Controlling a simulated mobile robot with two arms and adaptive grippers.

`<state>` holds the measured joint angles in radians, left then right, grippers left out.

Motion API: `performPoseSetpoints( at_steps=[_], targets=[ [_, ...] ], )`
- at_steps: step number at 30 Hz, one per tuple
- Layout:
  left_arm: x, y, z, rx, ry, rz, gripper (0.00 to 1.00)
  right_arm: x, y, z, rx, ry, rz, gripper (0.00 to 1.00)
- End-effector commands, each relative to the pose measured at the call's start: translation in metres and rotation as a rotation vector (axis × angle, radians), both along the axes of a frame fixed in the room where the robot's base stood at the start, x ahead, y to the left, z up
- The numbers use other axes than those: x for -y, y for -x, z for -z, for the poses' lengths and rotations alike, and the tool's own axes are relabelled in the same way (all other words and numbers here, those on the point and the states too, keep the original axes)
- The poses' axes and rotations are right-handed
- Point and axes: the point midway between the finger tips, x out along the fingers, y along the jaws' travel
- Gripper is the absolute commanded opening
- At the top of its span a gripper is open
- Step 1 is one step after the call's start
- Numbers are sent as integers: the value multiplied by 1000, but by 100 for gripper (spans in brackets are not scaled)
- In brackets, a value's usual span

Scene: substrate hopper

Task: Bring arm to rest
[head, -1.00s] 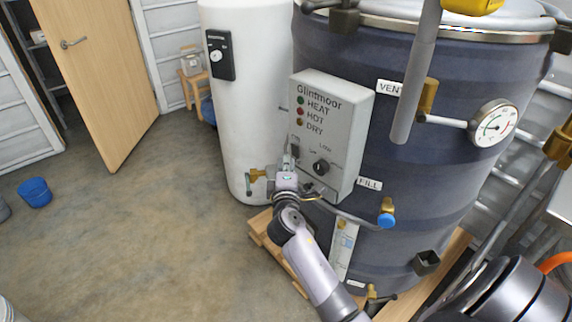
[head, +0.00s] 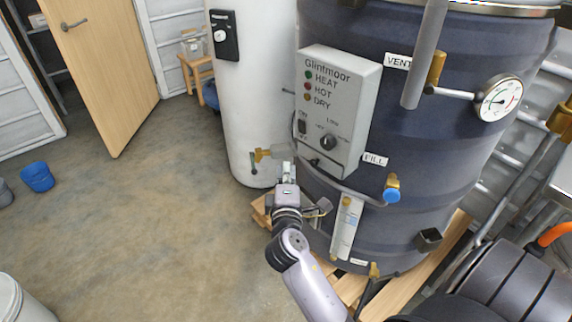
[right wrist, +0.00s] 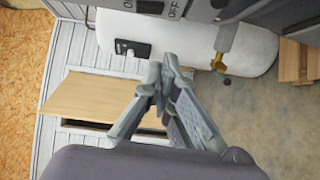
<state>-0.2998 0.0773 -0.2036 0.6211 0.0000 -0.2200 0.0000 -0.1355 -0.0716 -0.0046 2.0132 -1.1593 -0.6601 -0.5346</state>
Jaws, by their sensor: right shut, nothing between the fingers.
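My right gripper (head: 286,166) is shut and empty. In the head view it is in front of the lower left of the control box, below the rocker switch (head: 302,127) and apart from it. The grey control box (head: 340,90) has lamps labelled HEAT, HOT and DRY and a black knob (head: 328,142). In the right wrist view the fingers (right wrist: 164,78) meet at their tips with nothing between them. My left gripper is not in view.
The dark blue hopper (head: 440,150) stands on a wooden pallet (head: 445,252). A white tank (head: 260,90) with a brass valve (head: 264,155) stands close behind my right gripper. Open floor (head: 150,220) lies to the left, with a blue bucket (head: 38,177).

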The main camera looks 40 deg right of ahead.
Motion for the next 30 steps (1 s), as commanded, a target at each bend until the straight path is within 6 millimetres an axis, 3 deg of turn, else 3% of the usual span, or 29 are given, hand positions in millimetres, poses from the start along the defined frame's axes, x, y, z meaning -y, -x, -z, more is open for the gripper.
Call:
performPoseSetpoints(
  at_steps=[16, 19, 23, 26, 30],
  targets=[
    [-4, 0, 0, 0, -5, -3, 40, -1, 0, 0, 0, -1, -2, 0],
    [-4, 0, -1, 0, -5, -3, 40, -5, -3, 13, -19, -23, -19, 0],
    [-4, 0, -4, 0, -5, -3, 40, -23, -9, 70, -97, -116, -79, 0],
    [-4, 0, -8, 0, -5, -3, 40, -44, -5, 139, -192, -241, -135, 0],
    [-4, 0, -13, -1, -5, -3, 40, -73, 22, 240, -332, -443, -175, 0]
  ],
)
